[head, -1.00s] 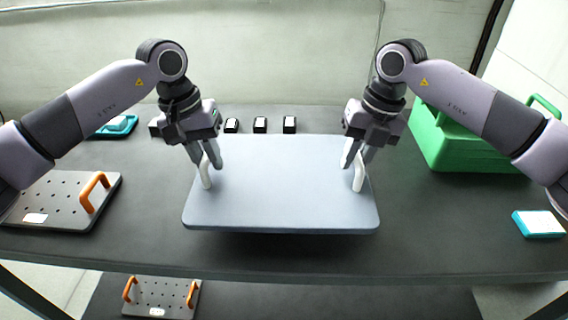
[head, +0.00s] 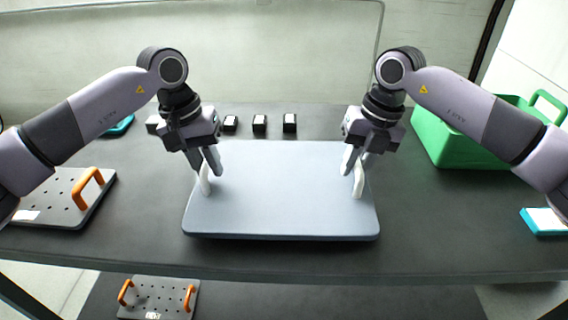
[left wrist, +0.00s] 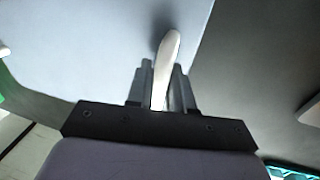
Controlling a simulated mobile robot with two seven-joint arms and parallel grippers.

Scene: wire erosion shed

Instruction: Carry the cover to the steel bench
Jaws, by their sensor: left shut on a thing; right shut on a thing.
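The cover (head: 280,195) is a light blue-grey flat panel with rounded corners and a white handle at each side. It is level over the dark table in the head view, with shadow under its front edge; how high it is I cannot tell. My left gripper (head: 207,170) is shut on the left white handle (head: 203,184). The left wrist view shows that handle (left wrist: 166,65) between the fingers (left wrist: 160,90). My right gripper (head: 355,168) is shut on the right white handle (head: 358,184). I cannot tell which surface is the steel bench.
An orange-handled perforated plate (head: 50,200) lies on the dark table (head: 440,225) at left; another (head: 160,298) is lower down. A green crate (head: 450,145) and teal-edged item (head: 545,221) are at right. Several small black blocks (head: 260,124) stand behind the cover.

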